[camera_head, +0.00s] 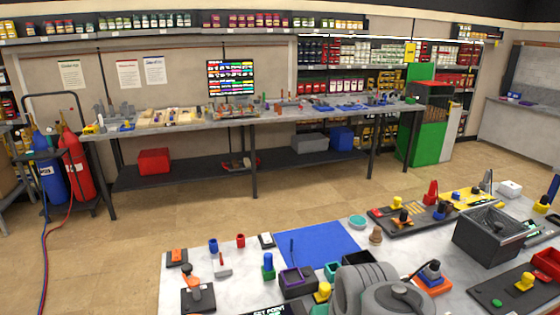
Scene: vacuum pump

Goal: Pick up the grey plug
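I cannot pick out the grey plug for certain among the small parts on the near table (340,265). A slim grey upright piece (487,178) stands near the table's far right. A dark plate (198,299) with a grey-black piece on it lies at the near left. My arm blocks part of the table at the bottom middle. My gripper's fingers do not show.
A blue mat (303,245) is mostly bare. A dark open bin (489,236) stands at right, beside dark boards with coloured parts. A purple-and-black box (297,281) sits near the mat. Beyond a clear floor is a long workbench (250,118); gas cylinders (77,162) stand left.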

